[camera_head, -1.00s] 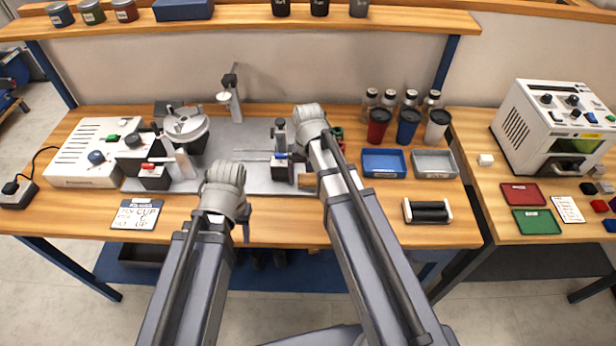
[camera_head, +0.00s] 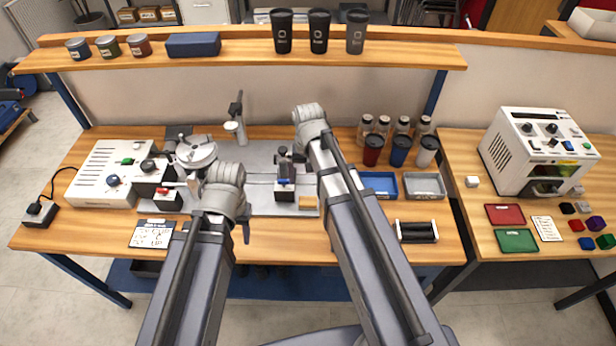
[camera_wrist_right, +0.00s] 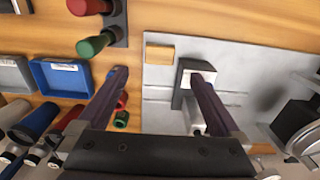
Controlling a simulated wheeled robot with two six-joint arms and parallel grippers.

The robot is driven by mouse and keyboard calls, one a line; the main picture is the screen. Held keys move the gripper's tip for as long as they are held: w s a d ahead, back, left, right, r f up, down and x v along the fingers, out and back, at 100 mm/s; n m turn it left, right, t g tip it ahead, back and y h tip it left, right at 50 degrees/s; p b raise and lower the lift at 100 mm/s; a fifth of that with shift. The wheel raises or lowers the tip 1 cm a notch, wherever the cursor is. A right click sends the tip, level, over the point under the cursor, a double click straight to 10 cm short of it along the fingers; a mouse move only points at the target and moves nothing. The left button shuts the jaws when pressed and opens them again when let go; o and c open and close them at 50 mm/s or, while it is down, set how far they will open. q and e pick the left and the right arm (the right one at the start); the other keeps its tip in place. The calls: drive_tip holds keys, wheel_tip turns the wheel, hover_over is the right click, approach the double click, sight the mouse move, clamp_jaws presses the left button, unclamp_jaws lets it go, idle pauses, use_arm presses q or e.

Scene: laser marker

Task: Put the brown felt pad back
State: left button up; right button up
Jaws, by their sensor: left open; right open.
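A small tan-brown flat block (camera_head: 309,202), which looks like the brown felt pad, lies at the front right corner of the grey metal plate (camera_head: 262,207). It also shows in the right wrist view (camera_wrist_right: 160,52), near the plate's edge. My right gripper (camera_wrist_right: 160,82) is open and empty above the bench, its fingers apart, with the block beyond and between them in the picture. In the head view its fingers are hidden behind my right arm. My left gripper (camera_head: 246,232) is mostly hidden by its own wrist; one dark finger shows above the front of the bench.
A blue-handled clamp (camera_head: 287,184) stands on the plate beside the block. A blue tray (camera_head: 378,184), grey tray (camera_head: 424,185) and black roller (camera_head: 416,231) lie to the right. Tumblers and jars stand behind. A white machine (camera_head: 538,150) stands on the right table.

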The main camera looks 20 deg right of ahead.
drive_tip(key=s+a+n+h, duration=0.1)
drive_tip(key=s+a+n, duration=0.6)
drive_tip(key=s+a, duration=0.3)
drive_tip(key=s, duration=0.3)
drive_tip(key=shift+s, duration=0.3)
